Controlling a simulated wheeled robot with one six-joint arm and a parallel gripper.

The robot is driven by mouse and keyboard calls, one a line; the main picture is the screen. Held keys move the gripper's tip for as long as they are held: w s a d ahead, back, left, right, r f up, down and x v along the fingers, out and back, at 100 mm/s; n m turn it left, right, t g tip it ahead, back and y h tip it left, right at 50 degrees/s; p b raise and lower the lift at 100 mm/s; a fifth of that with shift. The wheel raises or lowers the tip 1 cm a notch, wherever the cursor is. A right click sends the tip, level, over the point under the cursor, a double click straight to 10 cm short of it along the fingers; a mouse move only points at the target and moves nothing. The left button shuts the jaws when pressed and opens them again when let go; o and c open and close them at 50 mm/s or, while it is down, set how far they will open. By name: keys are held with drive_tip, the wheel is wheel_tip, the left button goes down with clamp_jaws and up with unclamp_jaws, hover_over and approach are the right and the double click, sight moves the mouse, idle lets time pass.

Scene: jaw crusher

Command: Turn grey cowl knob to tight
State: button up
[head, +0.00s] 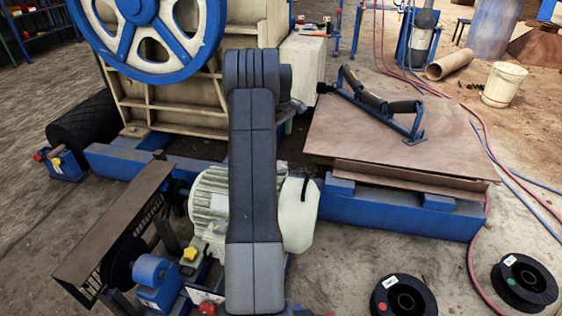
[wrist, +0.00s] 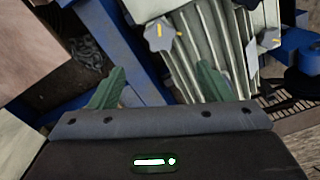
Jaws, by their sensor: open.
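The finned motor (head: 212,195), pale grey, stands in the middle of the head view, partly behind my arm. In the wrist view its fins (wrist: 208,45) run up the picture. A grey knob-like part (wrist: 160,34) with a yellow mark sits at the left side of the fins. A second grey part (wrist: 268,38) with a yellow mark is at their right. I cannot tell which is the cowl knob, and no tight marking is readable. My gripper (wrist: 158,86) is open, its green fingers apart and empty, below the left grey part. The head view does not show my gripper.
A yellow knob (head: 188,254) and a red knob (head: 207,307) sit near the motor. Blue frame beams (wrist: 130,45) run left of the fins. A brown guard (head: 112,230) lies to the left.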

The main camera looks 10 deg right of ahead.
wheel_tip(320, 180, down, 14)
drive_tip(key=b, duration=0.4)
drive_tip(key=shift+r+b, duration=0.2)
drive_tip(key=shift+b, duration=0.2)
drive_tip(key=c, duration=1)
